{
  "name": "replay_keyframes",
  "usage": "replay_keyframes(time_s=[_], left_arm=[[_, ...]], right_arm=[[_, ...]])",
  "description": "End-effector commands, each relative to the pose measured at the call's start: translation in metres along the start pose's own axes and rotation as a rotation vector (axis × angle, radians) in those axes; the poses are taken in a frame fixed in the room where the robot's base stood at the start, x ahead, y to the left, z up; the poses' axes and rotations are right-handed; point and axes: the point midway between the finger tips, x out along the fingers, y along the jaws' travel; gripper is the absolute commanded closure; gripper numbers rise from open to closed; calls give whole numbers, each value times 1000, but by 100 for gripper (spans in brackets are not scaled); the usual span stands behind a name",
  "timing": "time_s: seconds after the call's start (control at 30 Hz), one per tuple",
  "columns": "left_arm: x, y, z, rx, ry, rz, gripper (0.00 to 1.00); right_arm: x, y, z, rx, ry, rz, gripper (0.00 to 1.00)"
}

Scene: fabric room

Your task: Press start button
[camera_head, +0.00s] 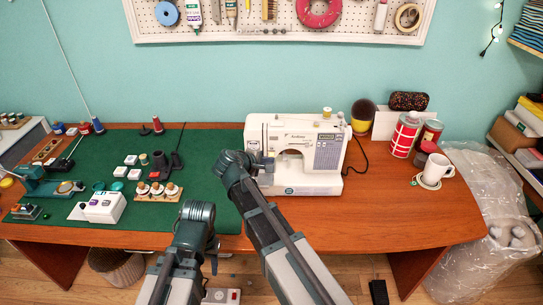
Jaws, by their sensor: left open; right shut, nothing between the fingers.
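The white sewing machine (318,178) stands upright on the wooden table, right of the green mat. My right gripper (267,164) is shut and empty at the left end of the machine's front. It covers part of that end, and I cannot tell whether it touches. I cannot make out a start button for certain; a small round teal mark (289,190) shows low on the machine's front. My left gripper (213,266) is open and empty, low by the table's front edge and mostly hidden by its own wrist.
The green mat (225,145) holds a spool rack (158,191), a white box (104,207) and several small sewing items. Right of the machine stand red tins (404,135) and a white mug (436,170). The table (385,215) is clear at front right.

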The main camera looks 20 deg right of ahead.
Motion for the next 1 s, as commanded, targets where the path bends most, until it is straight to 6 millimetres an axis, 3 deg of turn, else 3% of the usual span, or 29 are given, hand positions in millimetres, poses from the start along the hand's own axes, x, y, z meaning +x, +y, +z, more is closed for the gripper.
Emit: replay_keyframes(time_s=[0.7, 1.0], left_arm=[[0, 0, 0, 0, 0, 0, 50], [0, 0, 0, 0, 0, 0, 50]], right_arm=[[-40, -29, 30, 0, 0, 0, 100], [-42, -30, 30, 0, -1, 0, 100]])
